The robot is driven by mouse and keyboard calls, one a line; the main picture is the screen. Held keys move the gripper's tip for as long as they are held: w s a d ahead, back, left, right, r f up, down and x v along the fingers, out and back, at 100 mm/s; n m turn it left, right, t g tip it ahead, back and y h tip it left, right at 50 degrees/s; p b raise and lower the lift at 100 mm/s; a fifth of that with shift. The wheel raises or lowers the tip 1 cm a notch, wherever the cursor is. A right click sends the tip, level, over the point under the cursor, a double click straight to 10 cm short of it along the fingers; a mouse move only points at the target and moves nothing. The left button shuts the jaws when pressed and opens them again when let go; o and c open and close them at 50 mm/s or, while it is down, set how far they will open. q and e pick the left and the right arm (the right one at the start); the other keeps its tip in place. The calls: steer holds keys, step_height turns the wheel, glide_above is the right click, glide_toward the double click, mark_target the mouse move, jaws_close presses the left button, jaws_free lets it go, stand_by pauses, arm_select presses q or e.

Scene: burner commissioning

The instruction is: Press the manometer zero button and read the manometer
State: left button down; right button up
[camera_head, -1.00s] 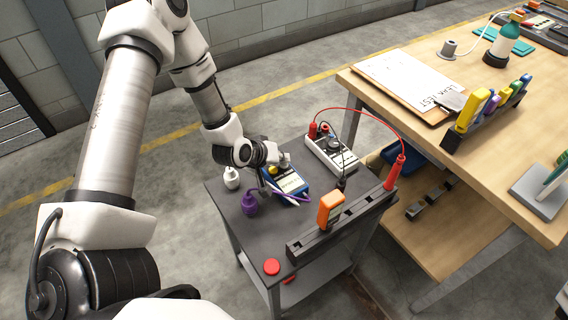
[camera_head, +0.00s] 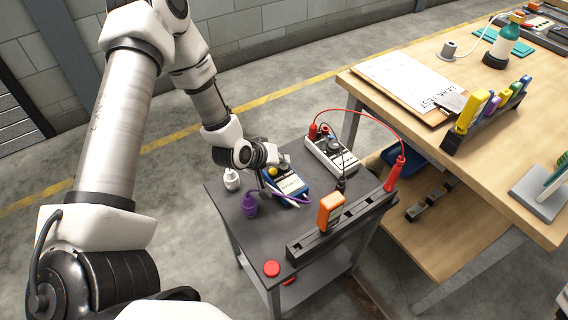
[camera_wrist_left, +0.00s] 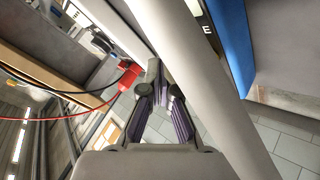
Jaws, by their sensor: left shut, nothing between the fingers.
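The manometer (camera_head: 292,187) is a blue handheld unit with a pale screen and a yellow round button (camera_head: 273,171). It lies on the dark cart top, with a purple hose beside it. The screen text is too small to read. My left gripper (camera_head: 284,161) is at the manometer's far end, close to the yellow button; I cannot tell whether it touches. In the left wrist view its fingers (camera_wrist_left: 160,90) are shut and empty. A blue edge (camera_wrist_left: 232,45) and a blurred white bar cross that view near the fingers. My right gripper is not in view.
On the cart (camera_head: 225,205) stand a purple fitting (camera_head: 249,204), a white fitting (camera_head: 231,179), a grey meter (camera_head: 331,154) with a red lead, a dark rack (camera_head: 345,222) with an orange block, and a red button (camera_head: 271,268). A wooden bench (camera_head: 400,125) is at right.

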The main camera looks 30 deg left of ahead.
mark_target(282, 166)
arm_select(q)
steer(key=shift+r, duration=0.6)
steer(key=shift+p, duration=0.35)
step_height(282, 166, up, 5)
steer(key=p, duration=0.4)
steer(key=shift+r, duration=0.1)
